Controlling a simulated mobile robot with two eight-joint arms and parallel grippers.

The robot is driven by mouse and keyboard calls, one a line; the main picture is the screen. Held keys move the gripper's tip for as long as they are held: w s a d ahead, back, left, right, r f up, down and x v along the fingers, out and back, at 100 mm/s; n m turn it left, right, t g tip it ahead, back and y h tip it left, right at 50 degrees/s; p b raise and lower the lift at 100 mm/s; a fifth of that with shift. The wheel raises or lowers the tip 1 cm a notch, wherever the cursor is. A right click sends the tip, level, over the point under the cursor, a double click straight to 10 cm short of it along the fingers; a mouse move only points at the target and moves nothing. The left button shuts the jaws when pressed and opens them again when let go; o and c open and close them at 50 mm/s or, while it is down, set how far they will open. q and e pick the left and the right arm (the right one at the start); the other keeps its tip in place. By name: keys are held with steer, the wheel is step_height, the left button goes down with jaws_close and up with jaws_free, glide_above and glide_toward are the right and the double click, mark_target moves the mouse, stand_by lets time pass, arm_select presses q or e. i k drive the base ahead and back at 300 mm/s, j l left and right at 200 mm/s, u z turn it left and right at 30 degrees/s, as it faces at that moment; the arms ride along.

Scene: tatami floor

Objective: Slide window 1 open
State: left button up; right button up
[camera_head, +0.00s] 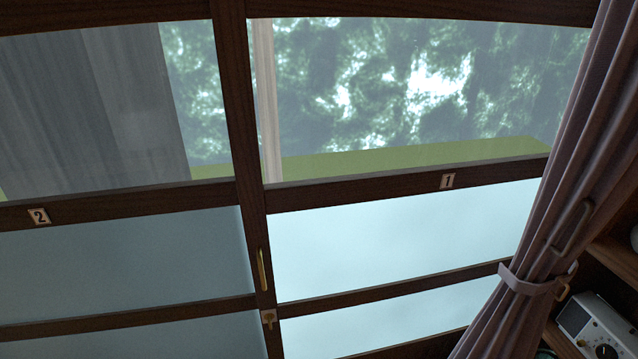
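Window 1 (405,186) fills the middle and right of the head view. It is a dark wooden frame with clear glass above and frosted panes below, and a small "1" label (447,181) on its rail. A brass handle (262,270) sits on the upright where it meets window 2 (120,202), with a small brass latch or lock (269,318) below it. No open gap shows between the two windows. Neither of my grippers is in view.
A purple-grey curtain (560,190), gathered by a tieback (530,283), covers the right edge of window 1. A wooden shelf (615,256) and a white device with a dial (603,330) stand at the lower right. Trees show outside.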

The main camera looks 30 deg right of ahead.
mark_target(393, 265)
steer(key=z, duration=1.85)
steer(key=u, duration=0.2)
